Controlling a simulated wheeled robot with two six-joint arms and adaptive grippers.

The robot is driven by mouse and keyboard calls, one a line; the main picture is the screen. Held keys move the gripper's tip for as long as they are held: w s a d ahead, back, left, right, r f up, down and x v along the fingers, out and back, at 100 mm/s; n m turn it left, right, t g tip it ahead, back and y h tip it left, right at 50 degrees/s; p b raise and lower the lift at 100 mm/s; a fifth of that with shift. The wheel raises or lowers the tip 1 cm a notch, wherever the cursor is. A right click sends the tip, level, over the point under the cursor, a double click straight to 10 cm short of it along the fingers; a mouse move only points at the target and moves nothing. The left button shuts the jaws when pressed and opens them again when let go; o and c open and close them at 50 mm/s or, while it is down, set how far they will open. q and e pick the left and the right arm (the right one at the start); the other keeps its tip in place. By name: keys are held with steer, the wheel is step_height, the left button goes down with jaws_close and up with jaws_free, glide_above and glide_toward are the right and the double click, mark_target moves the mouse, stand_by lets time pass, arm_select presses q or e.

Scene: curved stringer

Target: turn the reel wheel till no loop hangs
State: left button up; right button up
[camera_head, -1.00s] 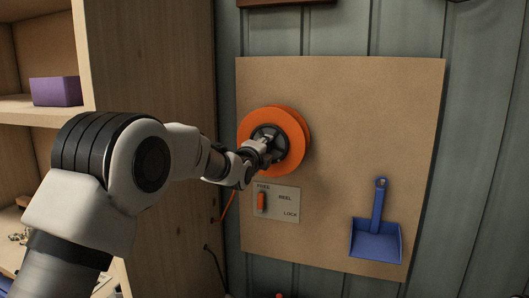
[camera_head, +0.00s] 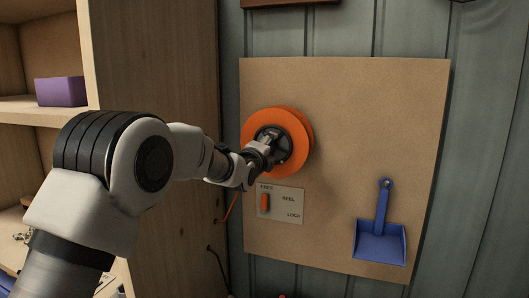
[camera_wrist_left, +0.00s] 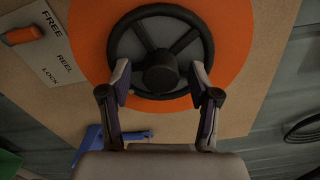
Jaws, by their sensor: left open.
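The orange reel (camera_head: 300,128) is mounted on a brown board, with a black spoked wheel (camera_head: 281,134) on its face. The wheel and its hub also show in the left wrist view (camera_wrist_left: 161,73). My left gripper (camera_head: 268,148) is at the wheel; in the left wrist view its two fingers (camera_wrist_left: 160,85) are apart, on either side of the hub and over the lower rim. Nothing is gripped between them. An orange cord (camera_head: 229,206) runs down from behind my wrist at the board's left edge. The selector plate (camera_head: 280,204) reads FREE, REEL, LOCK, and its orange lever (camera_head: 264,202) is beside FREE.
A blue dustpan (camera_head: 380,240) hangs at the lower right of the board (camera_head: 370,120). A wooden shelf with a purple box (camera_head: 61,92) stands at the left. A dark cord (camera_head: 216,268) shows below the shelf side. The board's upper right is clear.

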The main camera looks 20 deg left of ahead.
arm_select(q)
steer(key=s, duration=1.1)
steer(key=shift+s+a, duration=0.2)
steer(key=shift+s, duration=0.15)
